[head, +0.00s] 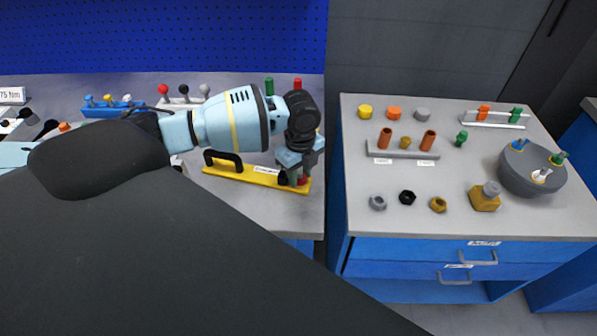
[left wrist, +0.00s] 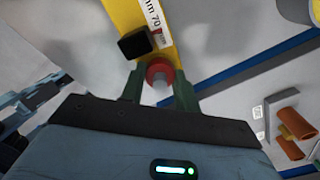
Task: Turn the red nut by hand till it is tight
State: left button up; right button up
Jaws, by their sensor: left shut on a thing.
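The red nut (left wrist: 158,70) sits around a grey stud near the end of a yellow bar in the left wrist view. In the head view the red nut (head: 302,181) shows low between my fingers at the right end of the yellow bar (head: 256,176). My left gripper (left wrist: 158,88) is shut on the nut, one dark green finger on each side. In the head view my left gripper (head: 293,180) points down over the bar's right end. A black handle (head: 222,160) stands on the bar's left part. My right gripper is not in view.
The bar lies near the right edge of the grey bench (head: 250,218). A gap separates it from a second bench (head: 400,222) with loose nuts, pegs and a grey bowl (head: 530,178). Levers (head: 163,90) and a blue rack (head: 112,109) stand behind my arm.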

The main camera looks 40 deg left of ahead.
aim_at(300, 176)
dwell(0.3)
pick_arm(q)
jog(key=o, duration=1)
notch_tip(300, 176, up, 6)
jog(key=shift+r, duration=0.95)
